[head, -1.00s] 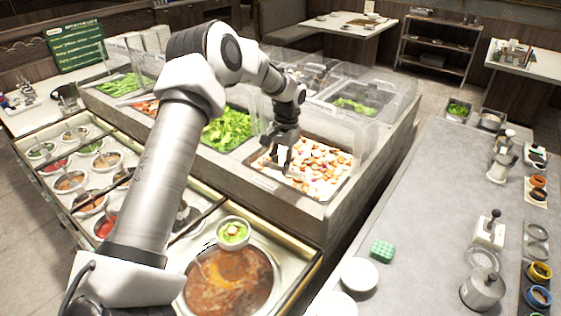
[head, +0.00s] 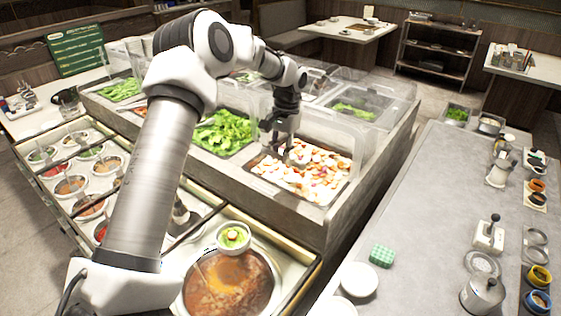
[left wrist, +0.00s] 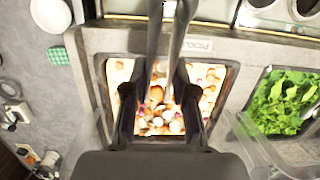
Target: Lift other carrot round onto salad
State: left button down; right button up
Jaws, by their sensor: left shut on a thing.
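The salad (head: 233,236) is a small bowl of greens with a pale and reddish piece on top, beside the soup pot in the head view. The gripper is shut on these. Orange and white pieces lie below in the tray; I cannot tell whether a carrot round (left wrist: 157,93) is between the tips. My right gripper is not in view.
Clear guards (head: 345,125) stand behind and beside the tray. A lettuce tray (head: 222,132) is to its left. The soup pot (head: 228,285) and sauce wells (head: 72,186) are nearer. The right counter holds white plates (head: 359,279) and a green sponge (head: 381,255).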

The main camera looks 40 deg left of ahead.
pick_arm(q)
notch_tip(320, 180, up, 6)
jog(key=shift+r, duration=0.15)
dwell(0.3)
